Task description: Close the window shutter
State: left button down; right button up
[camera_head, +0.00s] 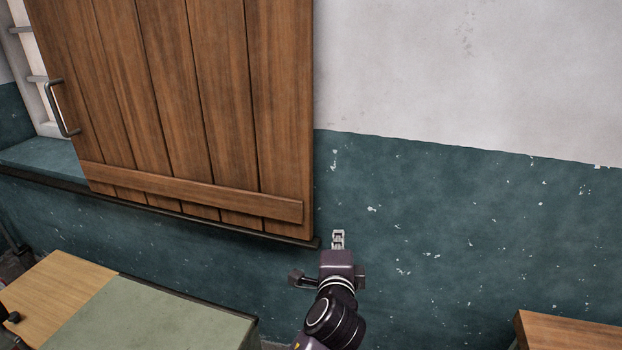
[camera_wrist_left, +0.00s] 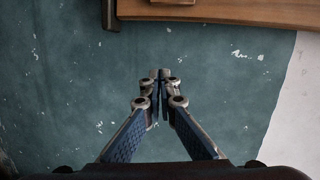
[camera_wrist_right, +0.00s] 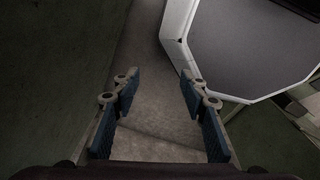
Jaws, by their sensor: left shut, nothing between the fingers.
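The wooden window shutter (camera_head: 195,95) is a tall panel of vertical planks with a cross batten low down. It covers most of the window area, but a strip of white window frame (camera_head: 38,75) shows at its left. A dark metal handle (camera_head: 62,110) is on its left edge. My left gripper (camera_head: 338,240) is shut and empty, just below and right of the shutter's lower right corner, in front of the teal wall. In the left wrist view the shutter's edge (camera_wrist_left: 225,12) is beyond the fingertips (camera_wrist_left: 162,75). My right gripper (camera_wrist_right: 160,82) is open and empty.
A dark rail (camera_head: 200,217) runs under the shutter, with a teal sill (camera_head: 40,158) at left. A table with a green cover (camera_head: 150,318) stands at lower left, and a wooden top (camera_head: 565,335) at lower right. The wall at right is bare.

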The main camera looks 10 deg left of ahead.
pick_arm(q)
notch_tip(320, 180, up, 13)
jog(key=s+a+t+y, duration=0.1)
jog(key=s+t, duration=0.1)
jog(key=s, duration=0.1)
jog(key=w+p, duration=0.1)
jog(key=w, duration=0.2)
jog(key=w+p, duration=0.1)
jog(key=w, duration=0.2)
jog(key=w+p, duration=0.1)
jog(key=w, duration=0.3)
jog(key=shift+w+a+r, duration=0.1)
jog(key=shift+a+r, duration=0.05)
jog(key=shift+a, duration=0.15)
jog(key=a, duration=0.1)
jog(key=a+p, duration=0.2)
jog(key=shift+w+a, duration=0.15)
jog(key=shift+w, duration=0.15)
jog(key=shift+a, duration=0.4)
pick_arm(e)
jog(key=r, duration=0.1)
jog(key=s+r, duration=0.1)
jog(key=r, duration=0.2)
jog(key=shift+s+a+r, duration=0.15)
jog(key=shift+s+r, duration=0.2)
pick_arm(q)
jog(key=shift+d, duration=0.15)
